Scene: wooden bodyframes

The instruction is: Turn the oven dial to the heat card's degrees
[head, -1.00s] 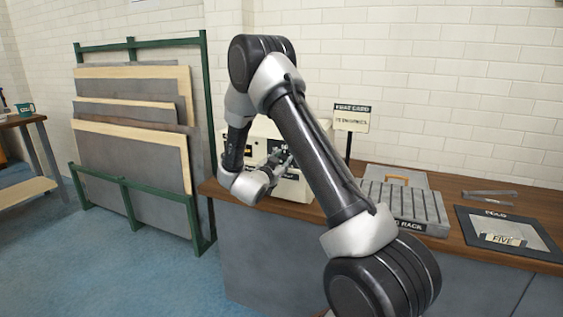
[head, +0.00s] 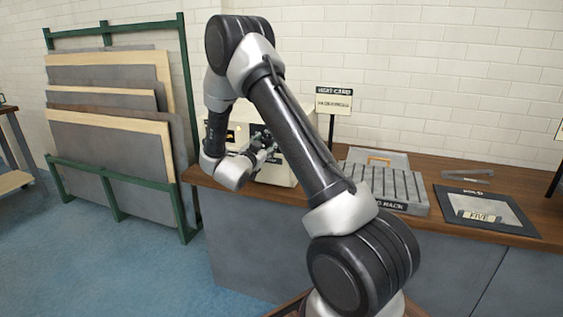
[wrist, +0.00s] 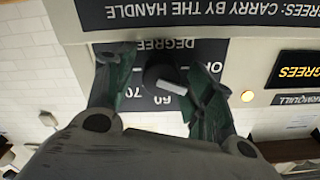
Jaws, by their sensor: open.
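The oven (head: 297,167) is a cream box on the bench, partly hidden behind my arm. In the wrist view, which is upside down, its dial (wrist: 160,72) is a dark round knob with a pale pointer bar. The dark scale (wrist: 150,98) around it shows 60 and 70, and the pointer lies near the 60. My gripper (wrist: 157,75) is open, with one green-grey finger on each side of the dial; I cannot tell whether they touch it. My gripper also shows at the oven front in the head view (head: 264,146). The heat card (head: 334,103) stands on a post; its number is too small to read.
A grey slotted rack (head: 385,188) stands on the bench (head: 455,170), right of the oven. A dark-framed mat (head: 500,203) with a plate reading FIVE lies farther right. A green panel stand (head: 183,120) is at left.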

